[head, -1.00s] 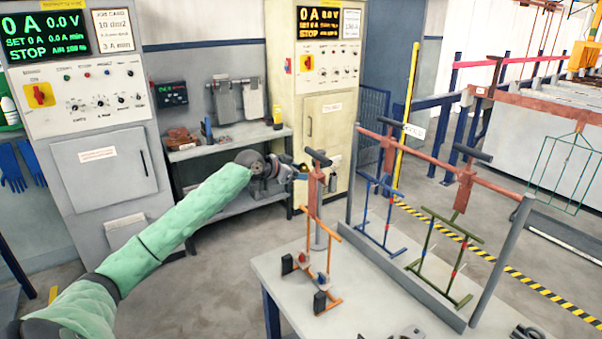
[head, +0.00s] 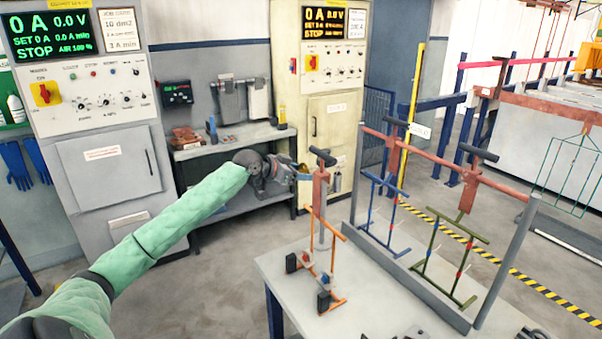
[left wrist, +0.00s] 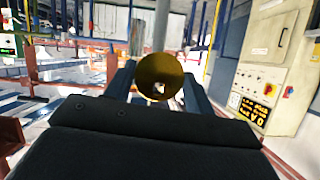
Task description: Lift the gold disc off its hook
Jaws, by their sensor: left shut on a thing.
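The gold disc (left wrist: 160,77) is between the two fingers of my left gripper (left wrist: 160,88) in the left wrist view, its round face toward the camera. The left gripper (head: 303,174) is shut on it. In the head view it is beside the upper part of the orange rack (head: 335,232), which stands on the table. I cannot make out the disc in the head view. The hook is not clearly visible, so I cannot tell whether the disc still touches it. My right gripper is not in view.
The grey table (head: 290,262) also holds a frame with a blue rack (head: 383,210) and a green rack (head: 452,250) to the right. A shelf (head: 245,135) and control cabinets stand behind. Open floor lies left of the table.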

